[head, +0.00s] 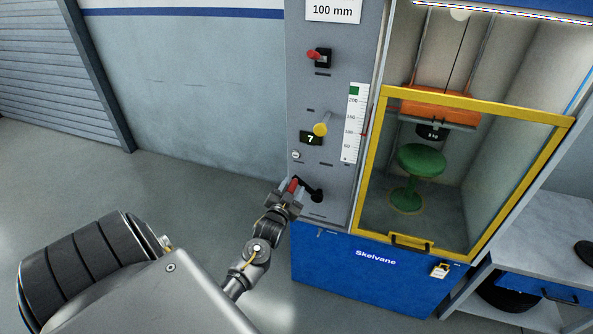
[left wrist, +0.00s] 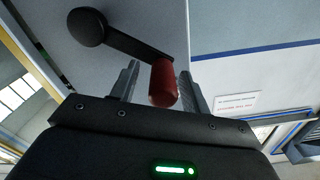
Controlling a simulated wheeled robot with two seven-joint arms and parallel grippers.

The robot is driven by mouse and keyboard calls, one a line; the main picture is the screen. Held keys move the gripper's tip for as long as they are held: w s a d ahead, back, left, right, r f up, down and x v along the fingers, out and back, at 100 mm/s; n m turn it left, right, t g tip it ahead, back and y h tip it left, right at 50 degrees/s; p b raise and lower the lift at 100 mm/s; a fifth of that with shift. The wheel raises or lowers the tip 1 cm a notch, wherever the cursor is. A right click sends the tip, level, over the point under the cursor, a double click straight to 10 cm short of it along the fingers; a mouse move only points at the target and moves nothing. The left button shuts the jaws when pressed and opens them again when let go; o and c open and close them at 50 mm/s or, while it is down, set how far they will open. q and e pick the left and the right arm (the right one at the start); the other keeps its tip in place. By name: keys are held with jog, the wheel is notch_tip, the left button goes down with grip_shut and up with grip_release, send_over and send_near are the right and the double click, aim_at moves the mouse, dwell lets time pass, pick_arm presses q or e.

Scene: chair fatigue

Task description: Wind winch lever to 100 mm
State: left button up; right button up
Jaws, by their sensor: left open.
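The winch lever (head: 309,190) is a black crank with a red handle on the lower grey panel of the machine. In the left wrist view its black arm (left wrist: 136,45) runs from a round hub to the red handle (left wrist: 163,84). My left gripper (head: 291,190) is open, with its two fingers on either side of the red handle. A small gap shows beside the handle; I cannot tell if either finger touches it. A "100 mm" sign (head: 333,10) is at the panel's top. A white scale (head: 354,124) marked up to 200 has a green block at its top. My right gripper is not in view.
Above the lever are a red-knobbed switch (head: 320,56), a yellow knob (head: 321,130) and a display reading 7 (head: 311,138). A yellow-framed guard (head: 370,165) covers a green stool (head: 408,195) under an orange block (head: 440,104). A bench (head: 550,228) stands right. Floor left is clear.

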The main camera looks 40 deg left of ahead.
pick_arm(q)
jog(key=b+v, duration=0.1)
jog(key=v, duration=0.9)
jog(key=shift+s, duration=0.3)
jog(key=shift+d, duration=0.1)
jog(key=s+d+f+g+h, duration=0.2)
jog(key=s+d+f+g, duration=0.15)
jog(key=f, duration=0.75)
jog(key=s+d+f+g+h, duration=0.2)
jog(key=s+d+f, duration=0.15)
jog(key=f, duration=0.85)
jog(key=s+d+f+g+h, duration=0.1)
jog(key=s+d+f+g, duration=0.2)
jog(key=f, duration=0.8)
jog(key=s+d+f+g, duration=0.2)
jog(key=s+f, duration=0.3)
jog(key=s, duration=0.5)
jog(key=s+d+f+m+g+h, duration=0.1)
jog(key=s+f, duration=0.4)
jog(key=s, duration=0.5)
jog(key=s+d+f+m+g+h, duration=0.1)
jog(key=s+d+f+g, duration=0.3)
jog(key=s, duration=0.5)
jog(key=shift+s+d+f, duration=0.4)
jog(key=shift+d+f, duration=0.25)
